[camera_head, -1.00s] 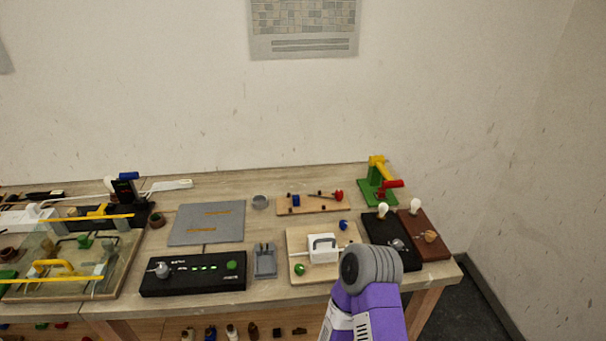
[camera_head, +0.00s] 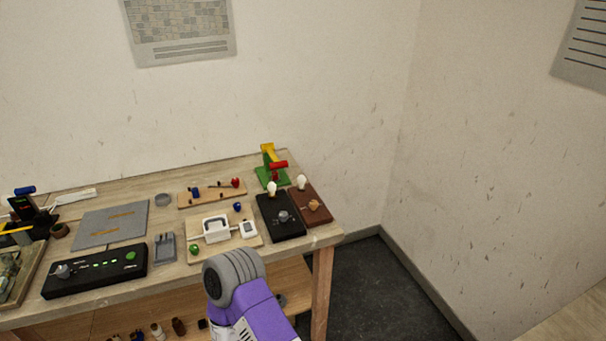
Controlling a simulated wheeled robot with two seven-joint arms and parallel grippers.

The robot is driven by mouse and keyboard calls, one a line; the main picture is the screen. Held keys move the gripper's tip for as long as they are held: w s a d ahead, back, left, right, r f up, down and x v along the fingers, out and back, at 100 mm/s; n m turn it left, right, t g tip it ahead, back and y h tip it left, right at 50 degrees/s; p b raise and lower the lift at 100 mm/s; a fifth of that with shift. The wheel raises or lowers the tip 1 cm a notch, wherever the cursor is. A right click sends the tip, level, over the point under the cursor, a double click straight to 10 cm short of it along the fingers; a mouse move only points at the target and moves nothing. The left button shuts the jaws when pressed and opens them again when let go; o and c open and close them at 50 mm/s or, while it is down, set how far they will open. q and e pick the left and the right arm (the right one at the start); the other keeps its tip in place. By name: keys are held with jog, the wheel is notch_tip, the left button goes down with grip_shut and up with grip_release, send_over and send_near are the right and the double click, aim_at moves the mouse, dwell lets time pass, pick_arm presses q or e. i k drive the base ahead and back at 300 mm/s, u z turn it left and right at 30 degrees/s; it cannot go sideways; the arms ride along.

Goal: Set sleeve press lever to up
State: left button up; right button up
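The sleeve press (camera_head: 272,175) looks to be the green-based device with a yellow upright part at the back right of the bench. A red handle (camera_head: 279,165), apparently its lever, sticks out to the right, roughly level; its exact setting is hard to tell at this size. A purple and grey link of my own arm rises from the bottom edge in front of the bench. Neither of my grippers shows, and nothing of mine touches the press.
In front of the press stand a black board (camera_head: 279,217) and a brown board (camera_head: 311,205) with bulbs. A wooden board with a white part (camera_head: 216,228) lies left of them. The bench (camera_head: 330,234) ends at the right, with open floor (camera_head: 368,285) beyond.

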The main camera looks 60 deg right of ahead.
aim_at(275, 164)
jog(key=k, duration=0.2)
jog(key=z, duration=1.1)
